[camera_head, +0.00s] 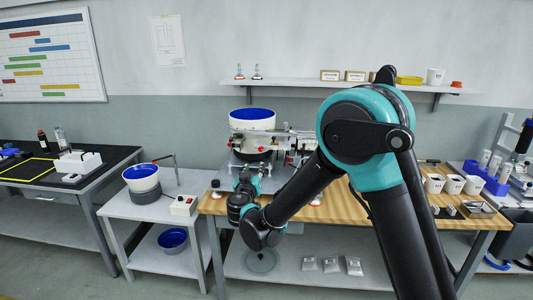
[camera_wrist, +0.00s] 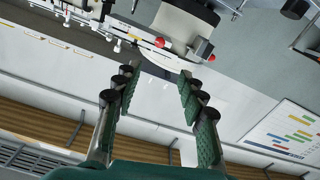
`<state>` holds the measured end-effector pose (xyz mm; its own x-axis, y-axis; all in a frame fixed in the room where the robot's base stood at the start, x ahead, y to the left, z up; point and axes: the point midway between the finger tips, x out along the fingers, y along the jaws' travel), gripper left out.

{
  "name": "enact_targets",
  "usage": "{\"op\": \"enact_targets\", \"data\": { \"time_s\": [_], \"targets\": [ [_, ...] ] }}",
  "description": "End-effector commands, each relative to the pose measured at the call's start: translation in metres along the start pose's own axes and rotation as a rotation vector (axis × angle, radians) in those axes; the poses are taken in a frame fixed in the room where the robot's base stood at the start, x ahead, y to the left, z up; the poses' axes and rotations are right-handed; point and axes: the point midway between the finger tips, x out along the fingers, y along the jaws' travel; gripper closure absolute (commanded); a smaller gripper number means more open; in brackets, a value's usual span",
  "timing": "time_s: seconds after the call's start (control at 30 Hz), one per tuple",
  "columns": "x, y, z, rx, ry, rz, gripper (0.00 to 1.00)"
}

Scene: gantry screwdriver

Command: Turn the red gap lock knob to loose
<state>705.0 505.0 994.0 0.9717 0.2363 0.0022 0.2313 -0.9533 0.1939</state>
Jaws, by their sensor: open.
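The machine with the blue-topped white bowl (camera_head: 252,121) stands on the wooden bench in the head view. Small red parts show on it, one at its left side (camera_head: 233,146). In the wrist view two red knobs show near the top: a small one (camera_wrist: 159,42) on the white rail and a rounder one (camera_wrist: 210,57) beside a white cylinder. I cannot tell which is the gap lock knob, nor its setting. My gripper (camera_wrist: 159,72) is open and empty, its fingertips apart below the red knobs in the picture. In the head view its fingers cannot be made out.
My arm hides part of the machine and bench. A side table (camera_head: 118,207) at left holds a smaller blue-and-white bowl (camera_head: 141,178) and a white control box (camera_head: 184,205). White cups (camera_head: 453,184) stand at the bench's right. A wall shelf (camera_head: 300,84) runs above.

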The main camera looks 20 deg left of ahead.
Motion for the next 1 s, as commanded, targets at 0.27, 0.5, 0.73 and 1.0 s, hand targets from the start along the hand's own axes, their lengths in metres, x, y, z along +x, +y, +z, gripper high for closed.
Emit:
{"op": "enact_targets", "data": {
  "time_s": [0.27, 0.5, 0.73, 1.0],
  "targets": [
    [0.053, 0.002, 0.001, -0.001, -0.002, 0.004, 0.59],
    [0.101, 0.003, 0.001, -0.001, -0.003, 0.005, 0.59],
    [0.140, 0.002, 0.001, -0.001, -0.003, 0.003, 0.59],
    [0.161, 0.002, 0.001, -0.001, -0.003, 0.003, 0.59]
  ]
}}
